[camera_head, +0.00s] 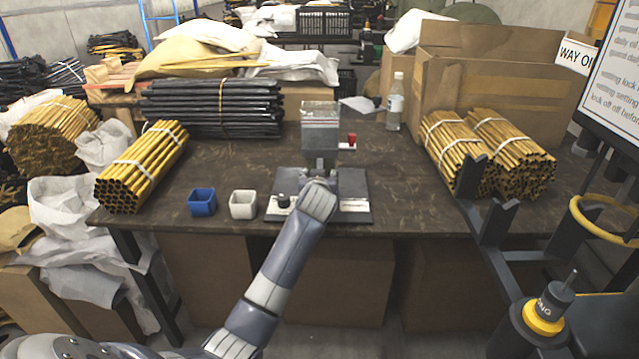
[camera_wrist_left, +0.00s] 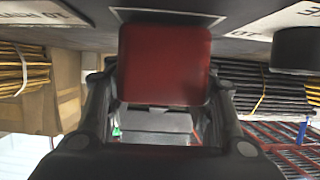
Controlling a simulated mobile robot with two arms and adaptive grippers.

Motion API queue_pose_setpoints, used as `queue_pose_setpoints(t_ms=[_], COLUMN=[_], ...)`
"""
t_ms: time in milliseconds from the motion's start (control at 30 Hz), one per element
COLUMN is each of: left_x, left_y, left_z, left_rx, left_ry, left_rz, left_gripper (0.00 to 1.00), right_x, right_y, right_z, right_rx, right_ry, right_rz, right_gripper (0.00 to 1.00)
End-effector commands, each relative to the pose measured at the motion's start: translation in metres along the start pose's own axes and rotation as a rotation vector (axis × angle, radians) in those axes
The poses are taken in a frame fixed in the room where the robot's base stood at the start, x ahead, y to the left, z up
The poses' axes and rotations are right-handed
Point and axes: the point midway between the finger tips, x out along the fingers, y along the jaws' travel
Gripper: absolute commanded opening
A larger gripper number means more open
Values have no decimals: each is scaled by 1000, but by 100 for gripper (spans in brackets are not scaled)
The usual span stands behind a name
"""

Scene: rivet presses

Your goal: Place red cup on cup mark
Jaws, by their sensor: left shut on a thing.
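The red cup (camera_wrist_left: 165,65) is square and fills the middle of the left wrist view. My left gripper (camera_wrist_left: 160,88) is shut on it, with one finger on each side. In the head view my left gripper (camera_head: 318,192) is over the front of the press base (camera_head: 352,190) and hides the cup. A thin pale outline (camera_wrist_left: 212,20), perhaps the cup mark, shows on the dark surface beside the cup in the wrist view. I cannot tell whether the cup touches the base. My right gripper is in neither view.
A blue cup (camera_head: 202,203) and a white cup (camera_head: 243,205) stand left of the press (camera_head: 320,135). A black knob (camera_head: 283,201) is on the base's left. Bundles of yellow tubes (camera_head: 145,165) lie at both sides, and a bottle (camera_head: 395,102) stands behind.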

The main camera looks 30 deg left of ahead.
Motion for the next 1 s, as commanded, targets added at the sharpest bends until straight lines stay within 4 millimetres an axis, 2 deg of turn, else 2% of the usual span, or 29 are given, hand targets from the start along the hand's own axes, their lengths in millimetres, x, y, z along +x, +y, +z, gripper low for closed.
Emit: queue_pose_setpoints(t_ms=[433, 467, 500, 533, 867, 1000], left_x=[0, 0, 0, 0, 0, -6], left_y=[0, 0, 0, 0, 0, 1], left_z=[6, 6, 6, 6, 5, 2], left_rx=[2, 2, 2, 2, 2, 2], left_ry=[-2, -1, -1, -1, -1, 0], left_rz=[1, 1, 1, 1, 1, 2], left_gripper=[29, 56, 65, 69, 69, 69], right_x=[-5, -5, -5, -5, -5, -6], right_y=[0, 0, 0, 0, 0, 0], right_z=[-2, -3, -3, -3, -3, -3], right_rx=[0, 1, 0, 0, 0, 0], right_ry=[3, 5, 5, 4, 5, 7], right_rz=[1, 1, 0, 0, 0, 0], right_gripper=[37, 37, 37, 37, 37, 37])
